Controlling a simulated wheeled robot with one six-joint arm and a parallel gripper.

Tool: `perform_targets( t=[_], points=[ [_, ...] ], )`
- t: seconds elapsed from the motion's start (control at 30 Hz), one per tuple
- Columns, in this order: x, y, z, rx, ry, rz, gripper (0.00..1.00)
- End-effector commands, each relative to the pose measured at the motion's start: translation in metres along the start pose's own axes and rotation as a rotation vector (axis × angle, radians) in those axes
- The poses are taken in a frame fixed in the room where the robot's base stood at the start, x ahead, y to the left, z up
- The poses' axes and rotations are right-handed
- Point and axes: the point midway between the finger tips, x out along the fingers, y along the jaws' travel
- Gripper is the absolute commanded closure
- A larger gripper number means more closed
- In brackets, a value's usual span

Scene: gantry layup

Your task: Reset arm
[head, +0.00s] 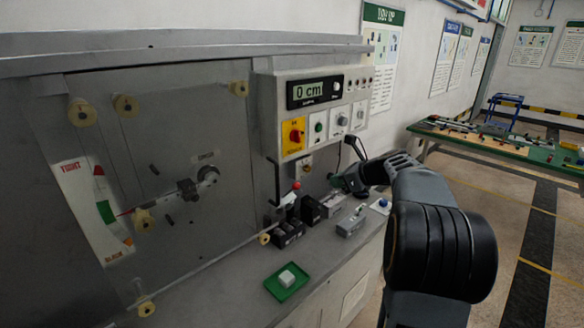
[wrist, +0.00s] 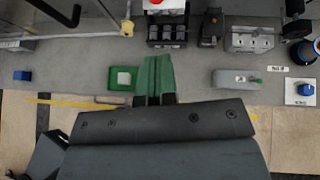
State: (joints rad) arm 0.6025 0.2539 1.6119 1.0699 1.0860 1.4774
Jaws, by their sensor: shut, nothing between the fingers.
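My gripper (head: 341,183) is at the end of my dark arm, in front of the grey machine's control panel and above the bench top. In the wrist view its green fingers (wrist: 153,78) are together with nothing between them. A green tray (head: 285,296) lies flat on the bench with a white block (head: 287,278) in it.
The control panel (head: 318,115) reads 0 cm. Black switch units (head: 287,234) and a grey box (head: 351,226) stand on the bench. A blue knob (head: 383,202) is near its right end. A green-topped table (head: 500,142) stands at the right. Floor between is clear.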

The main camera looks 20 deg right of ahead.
Motion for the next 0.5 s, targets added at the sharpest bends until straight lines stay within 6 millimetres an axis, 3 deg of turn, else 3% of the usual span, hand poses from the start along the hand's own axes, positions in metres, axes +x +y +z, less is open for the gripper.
perform_targets(
  t=[0.17,0.27,0.37,0.47,0.5],
  points=[
    [-0.002,-0.001,0.0,-0.051,0.0,-0.002,1.0],
    [-0.001,-0.001,-0.007,-0.192,0.031,-0.004,1.0],
    [0.005,0.008,-0.043,-0.411,0.14,0.039,1.0],
    [0.003,0.04,-0.075,-0.733,0.273,0.14,1.0],
    [0.001,0.059,-0.085,-0.885,0.323,0.203,1.0]
  ],
)
